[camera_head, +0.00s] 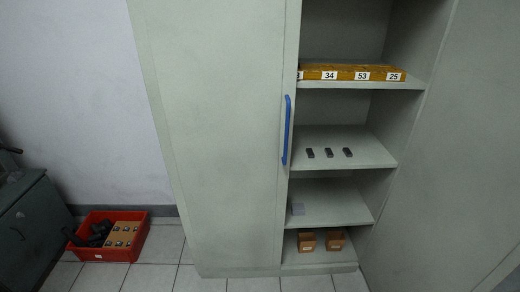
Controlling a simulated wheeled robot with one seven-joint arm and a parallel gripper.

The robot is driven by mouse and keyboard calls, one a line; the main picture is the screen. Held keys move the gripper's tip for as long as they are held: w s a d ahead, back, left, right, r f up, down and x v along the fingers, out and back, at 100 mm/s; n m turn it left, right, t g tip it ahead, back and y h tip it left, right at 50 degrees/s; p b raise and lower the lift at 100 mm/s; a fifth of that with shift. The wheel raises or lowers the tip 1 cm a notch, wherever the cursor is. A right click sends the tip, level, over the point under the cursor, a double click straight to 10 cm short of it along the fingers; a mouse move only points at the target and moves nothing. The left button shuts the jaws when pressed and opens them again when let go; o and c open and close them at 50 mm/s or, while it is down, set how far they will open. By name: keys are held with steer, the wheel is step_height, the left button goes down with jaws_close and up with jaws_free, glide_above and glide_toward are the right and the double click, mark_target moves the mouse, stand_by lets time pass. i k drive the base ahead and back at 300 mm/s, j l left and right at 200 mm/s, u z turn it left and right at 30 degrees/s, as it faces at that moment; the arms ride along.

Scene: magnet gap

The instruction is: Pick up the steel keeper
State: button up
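No gripper of mine shows in this view. Three small dark grey blocks stand in a row on the middle shelf (340,136) of the open cabinet: a left block (310,153), a middle block (329,153) and a right block (348,152). They are apart from one another. A flat grey piece (298,209) is on the shelf below, at its left edge by the door. I cannot tell from this distance which of these, if any, is the steel keeper.
A closed cabinet door (225,130) with a blue handle (287,130) covers the left. A yellow numbered strip (345,73) lies on the upper shelf. Two brown boxes (307,242) (335,239) stand at the bottom. A red crate (98,254) holds black items and a cardboard tray.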

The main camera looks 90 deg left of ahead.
mark_target(348, 153)
steer(key=j+u, duration=0.15)
steer(key=u, duration=2.1)
steer(key=i+l+u, duration=0.1)
steer(key=i+u, duration=0.25)
steer(key=i+j, duration=0.1)
steer(key=i, duration=0.3)
steer(key=i+j+z, duration=0.1)
steer(key=i, duration=0.3)
